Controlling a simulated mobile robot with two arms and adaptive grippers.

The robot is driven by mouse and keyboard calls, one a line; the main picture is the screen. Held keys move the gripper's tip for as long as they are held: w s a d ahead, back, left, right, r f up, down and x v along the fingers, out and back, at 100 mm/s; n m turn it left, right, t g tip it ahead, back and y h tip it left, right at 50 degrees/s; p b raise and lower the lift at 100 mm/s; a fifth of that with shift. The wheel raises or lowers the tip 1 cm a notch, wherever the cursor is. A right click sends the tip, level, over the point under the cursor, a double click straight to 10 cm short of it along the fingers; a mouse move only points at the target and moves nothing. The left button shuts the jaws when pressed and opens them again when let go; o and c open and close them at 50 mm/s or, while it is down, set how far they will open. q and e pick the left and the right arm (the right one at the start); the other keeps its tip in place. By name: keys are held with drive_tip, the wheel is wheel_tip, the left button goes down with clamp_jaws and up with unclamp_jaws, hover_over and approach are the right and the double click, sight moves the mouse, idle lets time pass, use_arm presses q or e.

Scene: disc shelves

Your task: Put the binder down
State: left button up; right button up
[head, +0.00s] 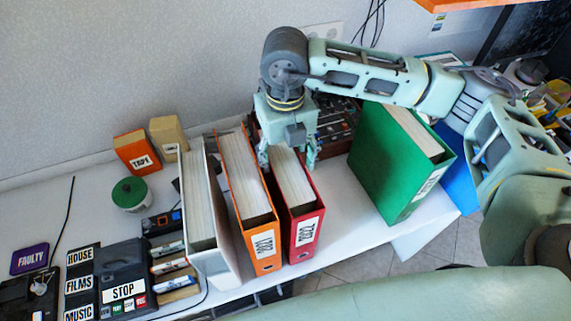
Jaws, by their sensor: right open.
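A red binder (307,233) stands upright on the white table (340,225), beside an orange binder (262,237). My right gripper (288,160) points down over the rear top of the red binder. Its fingers are apart, one on each side of the binder's top; I cannot tell whether they touch it. A white binder (215,262) stands left of the orange one. A green binder (377,165) stands apart to the right, with a blue binder (459,182) behind it, partly hidden. My left gripper is not in view.
Bare table lies between the red and green binders. Dark equipment with knobs (337,122) stands at the wall behind. On the left are an orange box (137,152), a tan box (168,135), a green-lidded tub (130,193) and a black device labelled STOP (124,292).

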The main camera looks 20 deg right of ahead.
wheel_tip(320, 180, up, 8)
drive_tip(key=shift+f+b, duration=0.1)
drive_tip(key=shift+b, duration=1.1)
drive_tip(key=shift+r, duration=0.65)
drive_tip(key=shift+f, duration=0.1)
